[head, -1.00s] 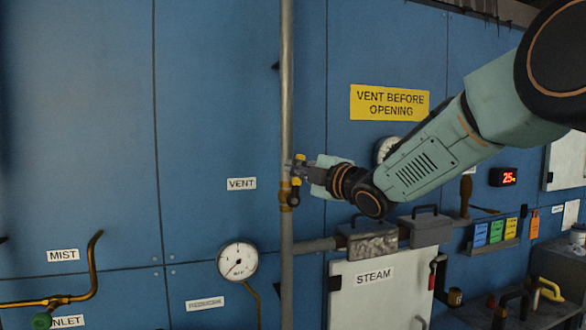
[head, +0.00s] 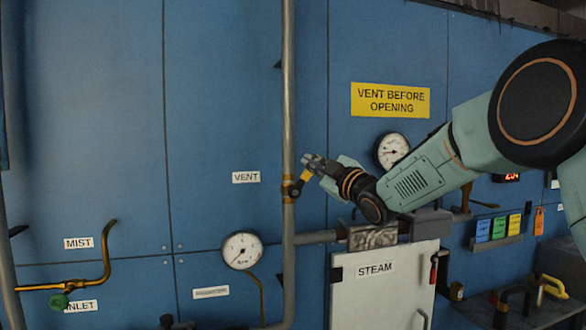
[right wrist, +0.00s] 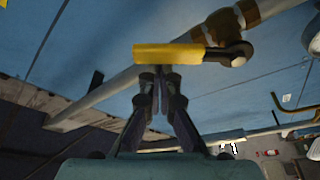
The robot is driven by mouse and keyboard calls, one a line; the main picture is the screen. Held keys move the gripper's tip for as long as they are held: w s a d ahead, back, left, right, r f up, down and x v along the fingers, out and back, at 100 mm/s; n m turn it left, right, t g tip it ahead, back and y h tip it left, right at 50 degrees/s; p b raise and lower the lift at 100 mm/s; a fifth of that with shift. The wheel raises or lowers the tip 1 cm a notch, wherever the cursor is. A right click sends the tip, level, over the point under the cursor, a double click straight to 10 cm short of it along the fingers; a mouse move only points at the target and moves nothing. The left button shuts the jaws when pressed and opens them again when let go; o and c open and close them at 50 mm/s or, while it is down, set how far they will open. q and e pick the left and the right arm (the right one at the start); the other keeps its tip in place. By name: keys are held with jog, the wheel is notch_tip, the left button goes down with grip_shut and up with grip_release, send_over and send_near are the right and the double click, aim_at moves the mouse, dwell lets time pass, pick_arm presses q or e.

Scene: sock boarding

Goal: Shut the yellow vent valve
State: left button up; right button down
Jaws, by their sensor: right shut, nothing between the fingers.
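The yellow vent valve lever (head: 306,176) is on a brass fitting (head: 290,189) on the vertical grey pipe, right of the VENT label. The lever slants up and right from its pivot, at an angle to the pipe. My right gripper (head: 308,160) is at the lever's upper outer end, shut and empty. In the right wrist view the yellow lever (right wrist: 166,54) lies crosswise just beyond the closed fingertips (right wrist: 160,72); I cannot tell whether they touch. My left gripper is not clearly visible.
The vertical pipe (head: 288,90) runs down the blue panel wall. A gauge (head: 242,250) is below left, another gauge (head: 392,150) behind my right arm. A yellow warning sign (head: 390,101) is above. The STEAM door (head: 385,290) is below right.

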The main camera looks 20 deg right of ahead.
jog(key=d+f+m+t+h+b, duration=0.2)
jog(key=d+f+m+h+b, duration=0.2)
jog(key=m, duration=0.8)
jog(key=f+b, duration=0.1)
jog(key=b, duration=0.1)
jog(key=shift+w+f+b, duration=0.2)
jog(key=shift+f+b, duration=0.1)
jog(key=shift+b, duration=0.05)
jog(key=shift+f, duration=0.15)
notch_tip(320, 180, up, 5)
jog(key=p, duration=0.3)
jog(key=a+b+v, duration=0.1)
jog(key=b+v, duration=0.2)
jog(key=v, duration=0.7)
jog(key=shift+s+d+f, duration=0.15)
jog(key=shift+s+f, duration=0.05)
jog(key=shift+f, duration=0.1)
jog(key=shift+w+f, duration=0.1)
jog(key=shift+w, duration=0.1)
